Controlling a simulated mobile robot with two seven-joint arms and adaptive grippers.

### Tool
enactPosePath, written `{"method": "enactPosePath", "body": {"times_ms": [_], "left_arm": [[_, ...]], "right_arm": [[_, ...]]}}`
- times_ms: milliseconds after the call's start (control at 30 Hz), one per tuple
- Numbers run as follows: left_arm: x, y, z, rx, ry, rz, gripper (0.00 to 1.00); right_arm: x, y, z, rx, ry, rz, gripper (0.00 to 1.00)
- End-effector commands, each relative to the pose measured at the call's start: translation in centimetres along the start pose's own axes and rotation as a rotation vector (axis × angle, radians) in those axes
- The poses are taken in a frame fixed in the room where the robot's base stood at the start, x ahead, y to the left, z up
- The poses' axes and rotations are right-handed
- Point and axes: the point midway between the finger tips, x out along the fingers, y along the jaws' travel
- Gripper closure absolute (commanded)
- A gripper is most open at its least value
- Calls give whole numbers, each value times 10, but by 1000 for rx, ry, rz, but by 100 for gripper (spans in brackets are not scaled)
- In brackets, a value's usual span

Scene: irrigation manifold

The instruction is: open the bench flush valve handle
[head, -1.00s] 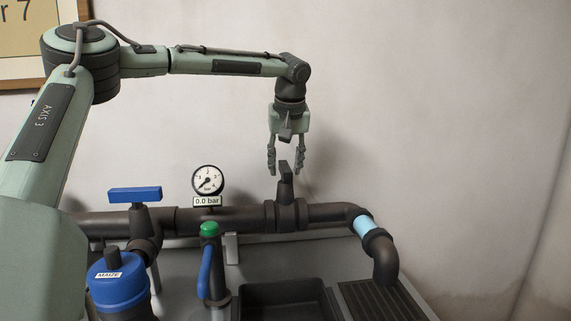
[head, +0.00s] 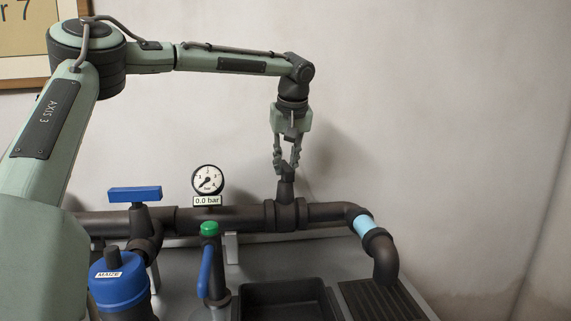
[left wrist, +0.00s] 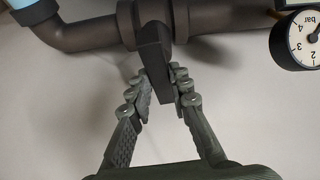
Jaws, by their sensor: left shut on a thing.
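The flush valve handle (head: 287,185) is a dark grey lever standing up from the dark pipe, right of the gauge. My left gripper (head: 287,168) points down from above with its fingers closed on the top of this handle. In the left wrist view the handle (left wrist: 153,62) sits between the two fingertips (left wrist: 160,88), with a finger on each side. The handle looks crosswise to the pipe in the left wrist view. My right gripper is not in view.
A round gauge (head: 208,180) above a "0.0 bar" plate stands left of the handle. A black tray (head: 285,292) lies below. The pipe has a light blue section (head: 362,225) at right.

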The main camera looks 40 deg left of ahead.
Motion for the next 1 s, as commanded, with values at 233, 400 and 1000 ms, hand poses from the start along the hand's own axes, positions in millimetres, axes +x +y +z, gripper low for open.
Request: {"method": "enactPosePath", "body": {"times_ms": [233, 400, 1000], "left_arm": [[0, 2, -1, -168, 3, -72, 100], [0, 3, -1, -316, 3, -133, 100], [1, 6, -3, -846, 1, -350, 100]], "right_arm": [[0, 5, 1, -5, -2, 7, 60], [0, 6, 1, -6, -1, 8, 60], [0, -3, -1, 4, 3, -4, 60]]}}
